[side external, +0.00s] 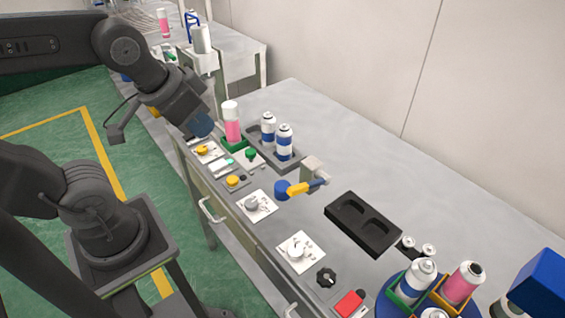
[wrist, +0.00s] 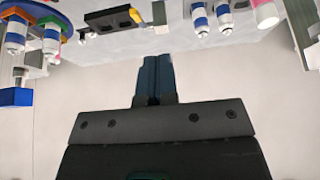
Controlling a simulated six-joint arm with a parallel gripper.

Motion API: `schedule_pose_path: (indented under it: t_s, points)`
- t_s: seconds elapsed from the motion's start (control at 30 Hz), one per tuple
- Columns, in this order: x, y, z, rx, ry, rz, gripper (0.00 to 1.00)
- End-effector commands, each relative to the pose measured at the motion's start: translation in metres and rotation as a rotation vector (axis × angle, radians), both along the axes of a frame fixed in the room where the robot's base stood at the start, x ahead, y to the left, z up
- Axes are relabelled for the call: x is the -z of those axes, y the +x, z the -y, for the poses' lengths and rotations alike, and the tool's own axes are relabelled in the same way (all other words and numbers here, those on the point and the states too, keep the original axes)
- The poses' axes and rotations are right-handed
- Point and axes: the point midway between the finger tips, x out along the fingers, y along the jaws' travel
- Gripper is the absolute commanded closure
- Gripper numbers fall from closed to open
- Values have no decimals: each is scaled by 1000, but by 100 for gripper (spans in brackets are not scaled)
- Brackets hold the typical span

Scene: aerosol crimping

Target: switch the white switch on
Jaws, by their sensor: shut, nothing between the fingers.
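A row of small control panels runs along the table's front edge in the side external view. The panels are not recognisable in the wrist view.
A pink can (side external: 232,125) and two blue-white cans (side external: 284,143) stand right of my gripper. White knob plates (side external: 297,252), a black dial (side external: 326,277) and a red button (side external: 349,303) lie nearer. A black two-well tray (side external: 362,225) sits mid-table; bare grey tabletop is behind.

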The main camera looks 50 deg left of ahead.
Motion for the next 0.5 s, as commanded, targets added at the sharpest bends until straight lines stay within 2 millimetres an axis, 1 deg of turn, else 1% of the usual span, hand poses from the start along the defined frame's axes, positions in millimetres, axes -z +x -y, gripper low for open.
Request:
schedule_pose_path:
  t_s: [0.03, 0.17, 0.37, 0.5]
  points:
    - [-1, -3, 2, 8, 0, 8, 100]
    - [-1, -5, 3, 12, -1, 11, 100]
    - [-1, -4, 2, 11, 0, 10, 100]
    - [0, 1, -2, 44, 28, -6, 100]
